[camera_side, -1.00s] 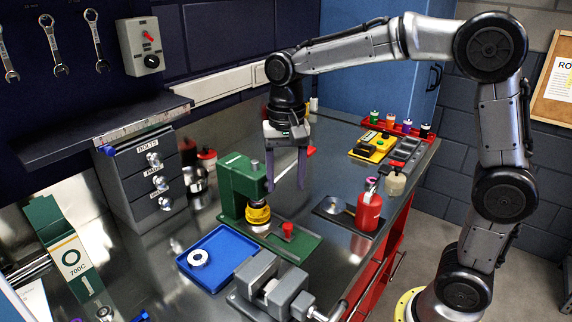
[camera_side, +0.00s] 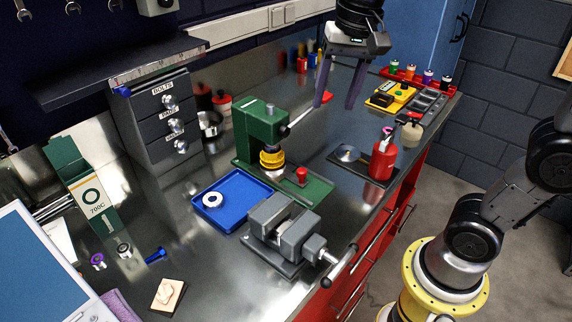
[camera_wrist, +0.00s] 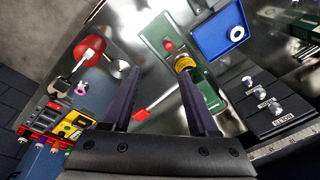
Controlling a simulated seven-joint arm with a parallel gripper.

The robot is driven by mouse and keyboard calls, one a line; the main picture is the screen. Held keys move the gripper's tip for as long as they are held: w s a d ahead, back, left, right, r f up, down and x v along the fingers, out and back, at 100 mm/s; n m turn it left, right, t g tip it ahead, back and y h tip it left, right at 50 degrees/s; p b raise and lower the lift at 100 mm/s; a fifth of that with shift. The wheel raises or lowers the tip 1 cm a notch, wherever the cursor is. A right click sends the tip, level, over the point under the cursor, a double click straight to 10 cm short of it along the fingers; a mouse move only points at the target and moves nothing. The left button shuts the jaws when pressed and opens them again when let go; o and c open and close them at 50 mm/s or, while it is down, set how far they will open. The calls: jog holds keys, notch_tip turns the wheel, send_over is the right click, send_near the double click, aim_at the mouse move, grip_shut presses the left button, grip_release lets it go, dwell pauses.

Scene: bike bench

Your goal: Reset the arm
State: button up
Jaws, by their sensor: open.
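My gripper (camera_side: 334,106) hangs over the bench, fingers down and apart, with nothing held between them. In the wrist view, my gripper (camera_wrist: 157,76) shows two dark fingers with the bench beyond. The green press (camera_side: 262,130) stands to its left in the side view, upright, with a yellow ring at its foot. The press lever's red end (camera_side: 327,97) appears behind the fingers in the side view. In the wrist view the red end (camera_wrist: 140,114) shows between the fingers; I cannot tell how far below. Much of my arm is outside the side view.
A grey vise (camera_side: 285,232) and blue tray (camera_side: 232,222) with a white ring are in front. A drawer unit (camera_side: 160,115) stands left. A yellow device (camera_side: 391,97) lies toward the right back.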

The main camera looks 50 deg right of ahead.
jog(key=s+f+n+t, duration=0.1)
jog(key=s+f+n, duration=0.3)
jog(key=s, duration=0.2)
jog(key=s+d+f+n+t, duration=0.1)
jog(key=s+f+n+t, duration=0.1)
jog(key=s, duration=0.5)
jog(key=f+n, duration=0.1)
jog(key=n, duration=0.1)
jog(key=shift+f+n+t, duration=0.3)
jog(key=shift+f+n, duration=0.05)
jog(key=shift+n, duration=0.05)
